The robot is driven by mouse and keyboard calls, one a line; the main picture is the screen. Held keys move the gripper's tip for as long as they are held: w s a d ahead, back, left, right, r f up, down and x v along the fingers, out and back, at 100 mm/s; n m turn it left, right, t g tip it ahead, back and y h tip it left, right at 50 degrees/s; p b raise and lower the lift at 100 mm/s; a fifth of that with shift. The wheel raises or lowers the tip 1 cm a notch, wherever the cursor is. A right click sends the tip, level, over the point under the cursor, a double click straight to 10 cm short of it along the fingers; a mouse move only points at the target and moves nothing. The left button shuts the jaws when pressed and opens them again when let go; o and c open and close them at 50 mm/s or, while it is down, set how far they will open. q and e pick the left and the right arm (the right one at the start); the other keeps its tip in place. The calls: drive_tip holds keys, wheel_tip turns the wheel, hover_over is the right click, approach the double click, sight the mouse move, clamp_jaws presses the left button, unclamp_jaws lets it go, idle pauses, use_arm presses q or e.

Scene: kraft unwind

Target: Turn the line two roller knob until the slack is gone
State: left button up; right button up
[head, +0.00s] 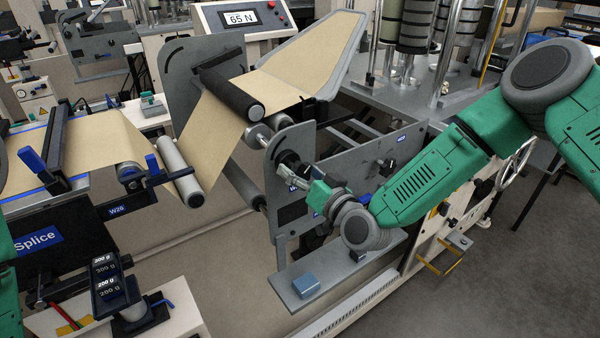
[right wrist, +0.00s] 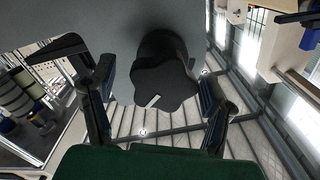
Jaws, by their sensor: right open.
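The roller knob (right wrist: 165,80) is black and lobed with a pale mark on its face. It sits between the two spread fingers of my right gripper (right wrist: 155,92) in the right wrist view. In the head view my right gripper (head: 303,174) is at the side plate, and it mostly hides the knob. The fingers look apart from the knob. The kraft web (head: 208,130) runs between the lower grey roller (head: 180,170) and the black roller (head: 230,90). I cannot tell how slack it is. My left gripper is out of view.
The display (head: 241,18) reads 65 N. A splice table (head: 38,238) stands at left, with labelled weights (head: 106,277) in front. A handwheel (head: 515,163) is at right.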

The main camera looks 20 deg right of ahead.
drive_tip(key=shift+s, duration=0.1)
drive_tip(key=p+v, duration=0.1)
drive_tip(key=v, duration=0.6)
idle(0.4)
drive_tip(key=s+f+n+g+h+b, duration=0.1)
drive_tip(key=s+f+g+b, duration=0.1)
drive_tip(key=s+f+g, duration=0.55)
drive_tip(key=s+f+n+g+b, duration=0.1)
drive_tip(key=s+f+g+b, duration=0.15)
drive_tip(key=s+f, duration=0.9)
drive_tip(key=s+d+f+g+h+b, duration=0.2)
drive_tip(key=s+d+f+g, duration=0.1)
drive_tip(key=s+d+f, duration=0.2)
drive_tip(key=s+d+f+g+h+b, duration=0.1)
drive_tip(key=s+d+f+g+h, duration=0.2)
drive_tip(key=s, duration=0.7)
wheel_tip(320, 180, down, 4)
drive_tip(key=d, duration=0.2)
drive_tip(key=shift+s+d+m+b, duration=0.15)
drive_tip(key=shift+d+m+b, duration=0.15)
drive_tip(key=shift+b, duration=0.1)
